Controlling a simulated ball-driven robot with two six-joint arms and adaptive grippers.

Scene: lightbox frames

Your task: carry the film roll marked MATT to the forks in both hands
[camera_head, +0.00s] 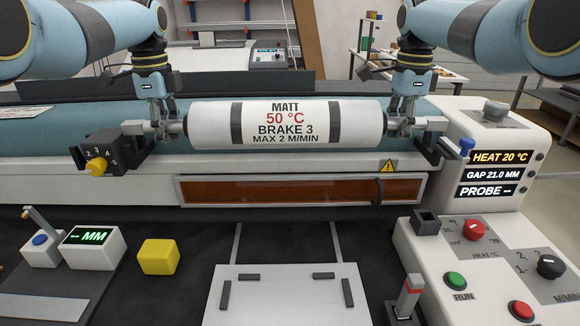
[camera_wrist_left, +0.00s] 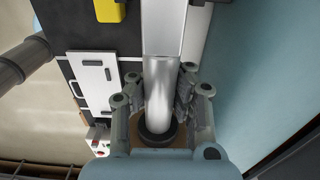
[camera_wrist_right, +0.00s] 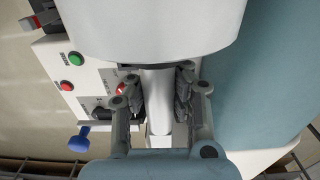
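The film roll marked MATT (camera_head: 285,123) is white with two dark bands and lies level across the head view. My left gripper (camera_head: 162,128) is shut on its left shaft end; the shaft (camera_wrist_left: 160,75) runs between the fingers in the left wrist view. My right gripper (camera_head: 400,126) is shut on the right shaft end; the roll (camera_wrist_right: 150,28) fills the top of the right wrist view. Dark fork-like brackets stand near both ends, left (camera_head: 132,155) and right (camera_head: 428,152). The shaft tips show just above them; whether they touch is unclear.
A teal roller (camera_head: 60,125) lies behind the roll. The brake knob (camera_head: 97,166) sits at left, and the control panel (camera_head: 490,172) reading HEAT 20 °C at right. An amber window (camera_head: 300,191) is below. A yellow block (camera_head: 158,257) and white plate (camera_head: 285,295) lie in front.

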